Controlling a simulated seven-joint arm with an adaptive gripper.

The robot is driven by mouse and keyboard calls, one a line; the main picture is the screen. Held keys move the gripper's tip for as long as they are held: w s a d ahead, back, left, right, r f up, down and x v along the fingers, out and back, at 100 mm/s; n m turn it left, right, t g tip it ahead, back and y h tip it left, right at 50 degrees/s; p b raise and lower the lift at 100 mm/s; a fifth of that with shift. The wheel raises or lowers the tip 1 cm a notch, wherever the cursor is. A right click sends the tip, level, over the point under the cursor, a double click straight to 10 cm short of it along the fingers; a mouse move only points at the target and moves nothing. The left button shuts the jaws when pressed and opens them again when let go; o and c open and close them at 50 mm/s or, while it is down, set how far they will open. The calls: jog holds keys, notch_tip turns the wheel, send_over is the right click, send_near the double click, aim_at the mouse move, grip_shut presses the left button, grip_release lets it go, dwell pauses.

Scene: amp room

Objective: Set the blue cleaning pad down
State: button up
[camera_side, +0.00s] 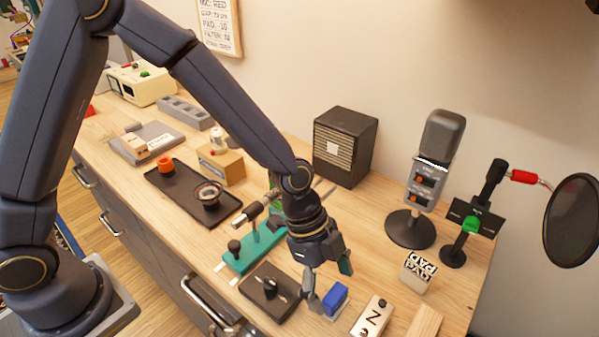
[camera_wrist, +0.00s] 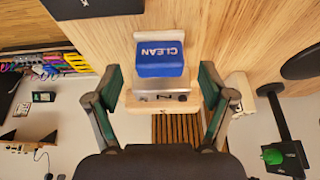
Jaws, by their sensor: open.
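The blue cleaning pad (camera_side: 336,297) is a small block at the front of the bench, seated on a pale holder (camera_side: 339,313). In the wrist view the pad (camera_wrist: 160,62) shows the word CLEAN, and part of the pale holder (camera_wrist: 160,36) shows around it. My gripper (camera_side: 329,284) is just above the pad, with its fingers apart. In the wrist view the open fingers (camera_wrist: 161,88) stand to the left and right of the pad, with visible gaps. I cannot tell their exact height over it.
A black tray with a knob (camera_side: 269,291) lies left of the pad. A pale block marked N (camera_side: 371,315) is close on its right. A lettered cube (camera_side: 418,271), a microphone (camera_side: 432,165) and a green stand (camera_side: 247,252) are nearby.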

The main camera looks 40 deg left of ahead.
jog(key=a+r+n+t+y, duration=0.2)
jog(key=a+r+n, duration=0.3)
jog(key=a+r, duration=0.85)
jog(key=s+a+r+n+t+y, duration=0.1)
jog(key=s+a+r+n, duration=0.2)
jog(key=s+a+n, duration=0.2)
jog(key=s+a+r+n+t+y, duration=0.1)
jog(key=s+a+r+n+t, duration=0.1)
jog(key=s+a+r+n, duration=0.2)
jog(key=s+a+n, duration=0.2)
jog(key=a+n, duration=0.2)
jog(key=a, duration=0.1)
jog(key=shift+a+t+y, duration=0.2)
jog(key=shift+t+y, duration=0.1)
